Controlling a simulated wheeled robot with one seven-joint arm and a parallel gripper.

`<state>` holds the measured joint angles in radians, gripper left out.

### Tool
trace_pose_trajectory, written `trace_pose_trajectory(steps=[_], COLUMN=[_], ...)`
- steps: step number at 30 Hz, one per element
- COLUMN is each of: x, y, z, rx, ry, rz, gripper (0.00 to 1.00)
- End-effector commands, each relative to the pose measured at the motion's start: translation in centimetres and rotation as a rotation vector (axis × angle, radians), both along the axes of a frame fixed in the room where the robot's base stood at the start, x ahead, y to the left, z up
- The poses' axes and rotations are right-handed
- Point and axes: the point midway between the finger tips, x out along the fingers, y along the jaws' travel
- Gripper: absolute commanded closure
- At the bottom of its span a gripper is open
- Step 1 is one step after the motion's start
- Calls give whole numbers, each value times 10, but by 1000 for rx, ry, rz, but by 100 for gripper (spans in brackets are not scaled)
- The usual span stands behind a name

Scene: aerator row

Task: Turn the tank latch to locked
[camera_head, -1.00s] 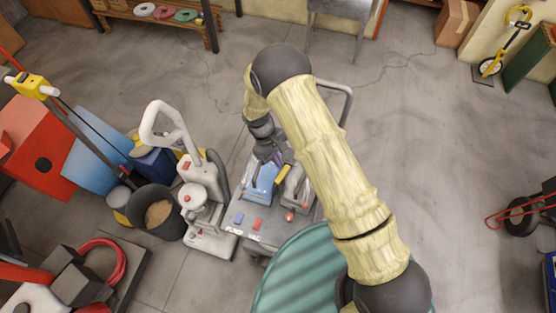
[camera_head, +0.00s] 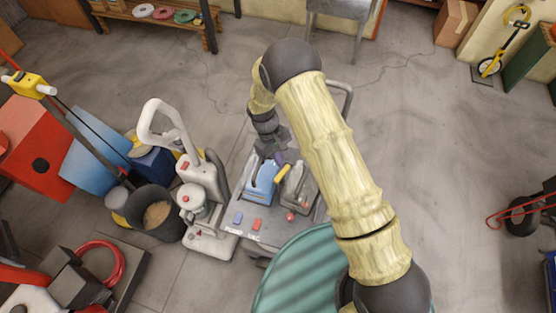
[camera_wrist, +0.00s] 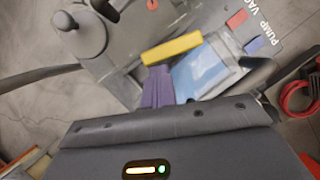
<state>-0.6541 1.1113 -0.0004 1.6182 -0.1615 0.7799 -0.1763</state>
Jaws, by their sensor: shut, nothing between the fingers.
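A yellow bar, which looks like the latch lever (camera_wrist: 172,48), lies slanted on the cart between a blue box and a grey body. It also shows in the head view (camera_head: 283,173). My gripper (camera_wrist: 157,72) has purple ridged fingers, shut together with nothing between them. Their tips are right at the near side of the yellow bar; I cannot tell whether they touch it. In the head view my gripper (camera_head: 279,158) points down over the cart, just behind the bar. The latch's pivot and any lock marking are not readable.
The blue box (camera_wrist: 198,72) is close right of my fingers in the wrist view. The cart top (camera_head: 262,234) has a blue and a red switch and PUMP and VAC lettering. A white pump-like machine (camera_head: 200,190) stands left of the cart. Open floor lies behind.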

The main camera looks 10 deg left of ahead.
Motion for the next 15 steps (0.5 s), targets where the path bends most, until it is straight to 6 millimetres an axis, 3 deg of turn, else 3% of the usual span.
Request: trace_pose_trajectory(steps=[15], x=[3], y=[-15], z=[-2], rx=[-2], ry=[2], rz=[-380], gripper=[100])
